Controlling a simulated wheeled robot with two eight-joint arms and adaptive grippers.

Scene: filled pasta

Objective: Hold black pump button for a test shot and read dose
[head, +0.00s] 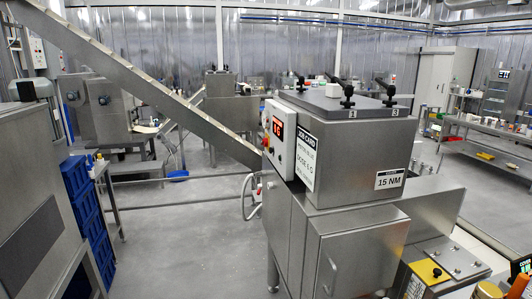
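A steel machine (358,160) stands right of centre. A white control box (281,135) on its left side carries a lit red display (277,127); its digits are too small to read surely. A job card (305,158) hangs beside it, with partly legible dose text. At the lower right, a yellow plate (424,268) bears a small black round part (437,272), possibly the black pump button; I cannot tell surely. A dark panel (525,270) at the right edge shows green marks, cut off by the frame. Neither of my grippers is in view.
A lid with black clamp knobs (347,94) tops the machine, and a label (390,179) reads 15 NM. An inclined conveyor (150,88) comes down from the upper left. Blue crates (88,215) are stacked at left. Grey floor (185,240) is open between them and the machine.

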